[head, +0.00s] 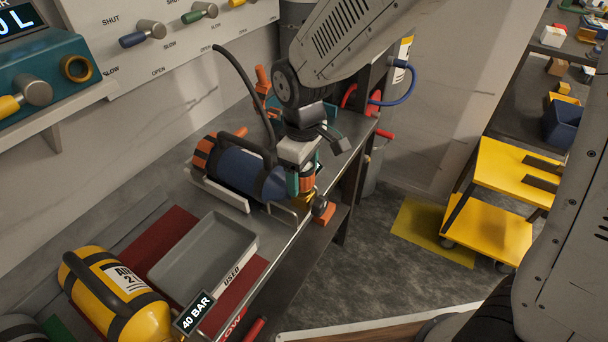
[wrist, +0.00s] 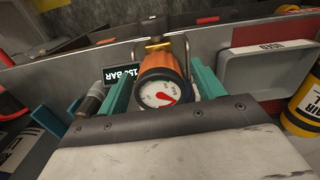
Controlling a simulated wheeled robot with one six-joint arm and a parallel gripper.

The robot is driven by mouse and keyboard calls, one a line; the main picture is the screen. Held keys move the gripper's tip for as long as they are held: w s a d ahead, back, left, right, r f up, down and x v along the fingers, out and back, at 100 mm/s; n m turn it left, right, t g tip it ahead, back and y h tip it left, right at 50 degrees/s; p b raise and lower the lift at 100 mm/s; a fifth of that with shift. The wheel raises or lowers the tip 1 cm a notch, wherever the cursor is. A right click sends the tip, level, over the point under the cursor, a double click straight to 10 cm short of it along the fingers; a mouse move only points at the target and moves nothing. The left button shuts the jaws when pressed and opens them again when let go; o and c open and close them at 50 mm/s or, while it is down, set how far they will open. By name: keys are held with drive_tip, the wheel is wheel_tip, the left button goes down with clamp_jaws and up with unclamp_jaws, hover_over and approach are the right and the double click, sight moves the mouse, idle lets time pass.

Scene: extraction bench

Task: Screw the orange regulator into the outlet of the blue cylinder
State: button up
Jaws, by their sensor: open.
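The blue cylinder (head: 238,170) lies on its side in a cradle on the bench in the head view, with an orange-and-black banded left end. My gripper (head: 305,182) is pointed down at its right end, where brass (head: 308,198) shows. In the wrist view the orange regulator (wrist: 163,66), with a round white gauge, sits between the teal fingers of my gripper (wrist: 160,90). The fingers are open around it. A brass fitting (wrist: 155,45) shows at its far end. I cannot tell how far the regulator is threaded in; the outlet is mostly hidden.
A grey tray (head: 203,258) marked USED sits on a red mat (head: 172,232). A yellow cylinder (head: 120,300) lies at the near left. The bench's right edge is close to my gripper. A yellow cart (head: 500,235) stands on the floor at right.

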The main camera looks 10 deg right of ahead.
drive_tip(key=n, duration=1.1)
drive_tip(key=c, duration=1.1)
drive_tip(key=m, duration=0.5)
drive_tip(key=shift+m, duration=0.3)
drive_tip(key=m, duration=0.5)
drive_tip(key=shift+m, duration=0.4)
drive_tip(key=o, duration=1.2)
drive_tip(key=shift+m, duration=0.3)
